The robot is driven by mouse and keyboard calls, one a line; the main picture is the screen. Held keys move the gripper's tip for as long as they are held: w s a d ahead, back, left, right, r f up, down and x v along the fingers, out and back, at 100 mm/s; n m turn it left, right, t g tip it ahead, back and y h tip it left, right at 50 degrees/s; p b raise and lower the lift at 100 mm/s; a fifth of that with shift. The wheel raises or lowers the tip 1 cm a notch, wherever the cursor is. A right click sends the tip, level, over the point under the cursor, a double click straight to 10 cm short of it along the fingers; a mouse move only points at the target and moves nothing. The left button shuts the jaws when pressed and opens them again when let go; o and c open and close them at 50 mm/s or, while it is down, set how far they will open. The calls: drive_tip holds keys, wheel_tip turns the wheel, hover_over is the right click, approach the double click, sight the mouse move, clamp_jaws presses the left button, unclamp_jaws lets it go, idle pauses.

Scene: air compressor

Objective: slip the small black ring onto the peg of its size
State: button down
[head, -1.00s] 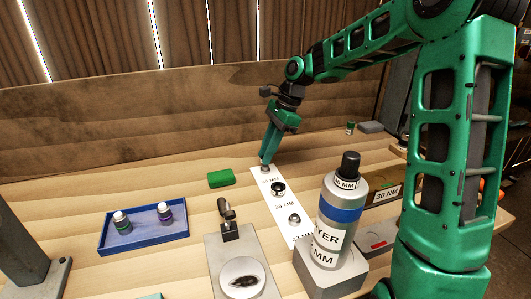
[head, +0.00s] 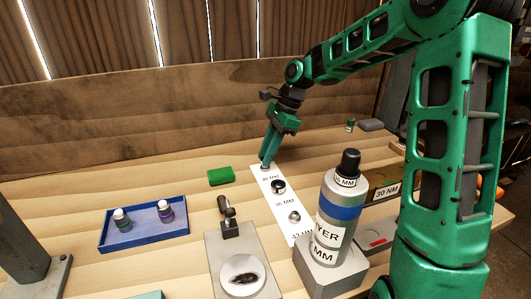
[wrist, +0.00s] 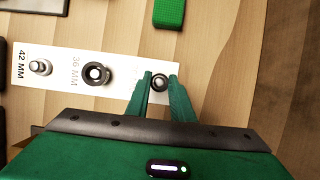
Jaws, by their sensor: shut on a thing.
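A white strip (wrist: 67,75) carries three pegs marked by size; it lies on the bench in the head view (head: 285,208). My gripper (wrist: 159,84) is over the far-end peg, beside the 30 MM label in the head view (head: 265,163). Its fingers are shut on the small black ring (wrist: 160,78), a dark band around a pale centre between the fingertips. I cannot tell how far down the peg the ring sits. The middle peg, 36 MM (wrist: 96,74), has a larger black ring around it. The 42 MM peg (wrist: 40,67) is bare.
A green block (head: 221,176) lies left of the strip. A blue tray (head: 112,241) with two small bottles is at the left. A large grey bottle (head: 340,215) on a grey block stands close to the strip's right. A grey plate (head: 218,262) is in front.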

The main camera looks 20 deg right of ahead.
drive_tip(key=shift+f, duration=0.5)
drive_tip(key=c, duration=1.5)
unclamp_jaws()
drive_tip(key=shift+o, duration=0.2)
drive_tip(key=v, duration=1)
drive_tip(key=shift+r, duration=0.3)
drive_tip(key=shift+d, duration=0.15)
